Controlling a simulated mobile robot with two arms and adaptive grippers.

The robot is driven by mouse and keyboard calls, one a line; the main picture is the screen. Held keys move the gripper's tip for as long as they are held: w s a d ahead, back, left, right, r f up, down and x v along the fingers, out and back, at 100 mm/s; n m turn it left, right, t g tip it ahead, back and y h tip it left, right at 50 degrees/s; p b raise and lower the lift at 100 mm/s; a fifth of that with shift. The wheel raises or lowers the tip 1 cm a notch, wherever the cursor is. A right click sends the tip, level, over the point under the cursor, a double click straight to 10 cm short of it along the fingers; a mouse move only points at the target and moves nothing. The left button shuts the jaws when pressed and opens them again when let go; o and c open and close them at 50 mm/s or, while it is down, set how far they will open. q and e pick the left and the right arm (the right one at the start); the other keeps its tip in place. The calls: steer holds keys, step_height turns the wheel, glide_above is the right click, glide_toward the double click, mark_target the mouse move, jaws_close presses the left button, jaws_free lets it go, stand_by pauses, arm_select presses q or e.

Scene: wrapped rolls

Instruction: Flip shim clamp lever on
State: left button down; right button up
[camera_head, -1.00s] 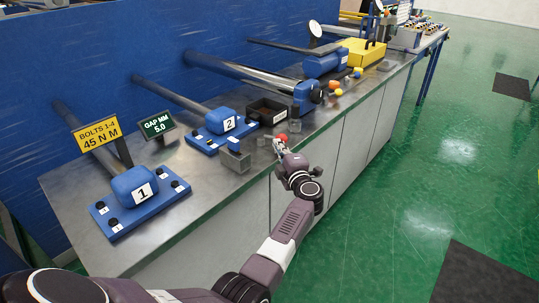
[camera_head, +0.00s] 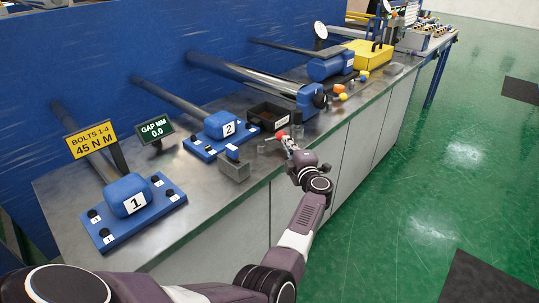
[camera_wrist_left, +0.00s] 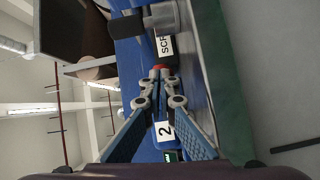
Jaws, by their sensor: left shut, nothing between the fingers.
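A small red knob (camera_head: 282,134), which looks like the tip of the clamp lever, shows at the bench's front edge, just beyond my left gripper (camera_head: 287,141). In the left wrist view the red knob (camera_wrist_left: 160,67) sits right at the fingertips (camera_wrist_left: 160,78), which are together with nothing between them. I cannot tell whether they touch it. The lever's body is mostly hidden by my gripper. A gap display (camera_head: 155,129) reads 0.0. My right gripper is not in view.
A dark scrap bin (camera_head: 268,115) stands behind the gripper. A grey block with a blue top (camera_head: 234,168) stands to its left. Blue units 1 (camera_head: 128,197) and 2 (camera_head: 222,127) are farther left. Orange and yellow knobs (camera_head: 341,92) lie to the right.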

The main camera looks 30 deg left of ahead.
arm_select(q)
steer(key=shift+w+a+r, duration=0.1)
steer(key=shift+w+r, duration=0.1)
steer(key=shift+r, duration=0.1)
